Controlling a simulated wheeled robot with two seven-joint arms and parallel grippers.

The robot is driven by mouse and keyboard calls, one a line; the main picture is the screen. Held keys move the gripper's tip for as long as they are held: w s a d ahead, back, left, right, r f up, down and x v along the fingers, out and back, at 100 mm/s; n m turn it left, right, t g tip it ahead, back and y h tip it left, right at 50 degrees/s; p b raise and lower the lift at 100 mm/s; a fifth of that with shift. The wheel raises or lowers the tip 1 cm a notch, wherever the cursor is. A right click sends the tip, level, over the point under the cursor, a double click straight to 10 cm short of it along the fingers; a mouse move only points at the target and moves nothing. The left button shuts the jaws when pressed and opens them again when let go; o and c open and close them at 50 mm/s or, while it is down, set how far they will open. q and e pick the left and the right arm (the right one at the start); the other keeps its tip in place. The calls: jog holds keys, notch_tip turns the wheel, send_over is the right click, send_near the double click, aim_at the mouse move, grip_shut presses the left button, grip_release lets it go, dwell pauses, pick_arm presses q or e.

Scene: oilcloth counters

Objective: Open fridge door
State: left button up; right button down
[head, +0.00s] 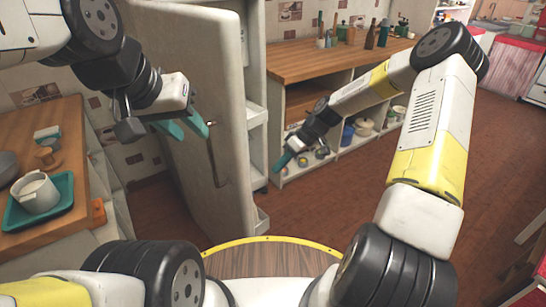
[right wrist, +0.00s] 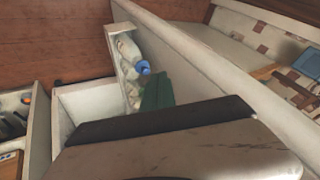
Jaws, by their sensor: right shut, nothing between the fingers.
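The fridge door (head: 212,75) stands swung open in the head view, with its outer face to the left and its inner shelves (head: 257,115) to the right. A thin vertical handle (head: 211,150) is on the outer face. My left gripper (head: 186,127) is open, with its teal fingers apart, in front of the outer face and close to the handle's upper end; I cannot tell whether it touches. My right gripper (head: 281,162) is shut and empty, on the inner side of the door. In the right wrist view its green fingers (right wrist: 157,90) show beside bottles (right wrist: 130,58) in a door shelf.
A wooden counter (head: 20,125) at left holds a teal tray (head: 60,218) with a white pot (head: 36,192). A wooden-topped shelf unit (head: 290,62) with jars and bottles stands behind. The brown tiled floor (head: 345,200) is open to the right.

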notch_tip(320, 180, up, 13)
jog(key=w+d+n+g+h, duration=0.2)
jog(key=w+n+h, duration=0.15)
jog(key=n, duration=1.25)
jog(key=s+a+x, duration=0.1)
jog(key=x, duration=1)
jog(key=s+r+x, duration=0.1)
jog(key=s+x, duration=0.1)
jog(key=x, duration=0.9)
jog(key=shift+a+r+h, duration=0.3)
jog(key=shift+a+h, duration=0.05)
